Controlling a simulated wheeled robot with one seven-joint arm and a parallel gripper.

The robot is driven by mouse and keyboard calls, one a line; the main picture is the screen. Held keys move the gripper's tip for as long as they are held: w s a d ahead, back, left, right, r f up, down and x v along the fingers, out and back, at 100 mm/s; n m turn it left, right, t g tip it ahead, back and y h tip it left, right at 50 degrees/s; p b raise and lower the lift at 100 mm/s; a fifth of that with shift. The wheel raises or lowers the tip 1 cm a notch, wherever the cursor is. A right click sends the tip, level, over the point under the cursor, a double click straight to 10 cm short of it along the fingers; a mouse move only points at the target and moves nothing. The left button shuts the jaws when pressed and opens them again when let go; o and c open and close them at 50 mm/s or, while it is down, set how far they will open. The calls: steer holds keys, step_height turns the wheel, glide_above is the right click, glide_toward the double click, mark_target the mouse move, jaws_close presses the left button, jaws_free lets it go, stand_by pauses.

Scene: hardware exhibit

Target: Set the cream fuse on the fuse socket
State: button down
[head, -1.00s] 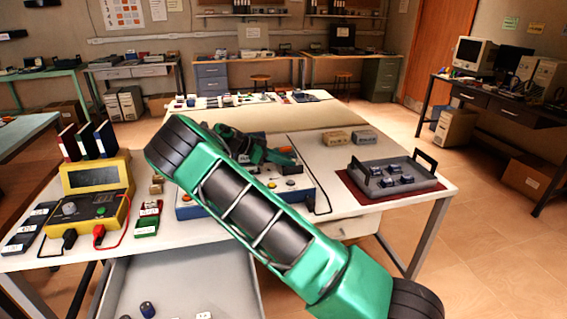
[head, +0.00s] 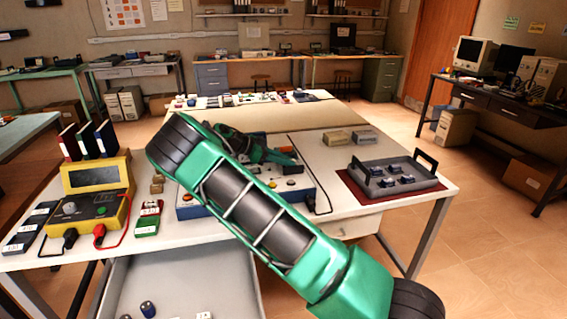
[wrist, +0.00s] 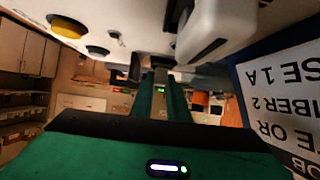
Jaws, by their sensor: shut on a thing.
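My gripper (head: 272,156) is over the back of the blue-sided panel box (head: 190,212) on the white table, partly behind my green arm in the head view. In the wrist view its green fingers (wrist: 161,100) are shut on a narrow pale piece (wrist: 160,104), which appears to be the cream fuse; its far end is hard to make out. The fuse is hidden in the head view. I cannot clearly pick out the fuse socket in either view. A white block with a dark grey recess (wrist: 212,28) is close to the fingers in the wrist view.
Beside the panel, a grey tray (head: 432,184) holds several small dark parts. A yellow meter (head: 92,195) is at left. In the wrist view, a printed placard (wrist: 285,100) stands close at right and round buttons (wrist: 68,27) show at upper left.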

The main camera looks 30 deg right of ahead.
steer(key=shift+f, duration=0.35)
steer(key=c, duration=2)
jaws_free()
steer(key=shift+v, duration=5.5)
steer(key=s+d+r+n+g+y, duration=0.15)
steer(key=s+d+y, duration=0.25)
steer(key=s+d, duration=0.55)
steer(key=s+d+r+n+y, duration=0.35)
steer(key=s+d, duration=0.25)
steer(key=s, duration=0.6)
steer(key=s+a+n+t+y, duration=0.2)
steer(key=s+a+n, duration=0.3)
steer(key=s, duration=0.9)
steer(key=s+a+f+n+t+y, duration=0.1)
steer(key=s+a, duration=0.6)
steer(key=s, duration=0.7)
steer(key=n+t+y, duration=0.1)
steer(key=n+t, duration=0.1)
steer(key=n, duration=0.1)
steer(key=shift+a+f+n, duration=0.2)
steer(key=shift+f+n, duration=0.15)
steer(key=shift+n, duration=0.05)
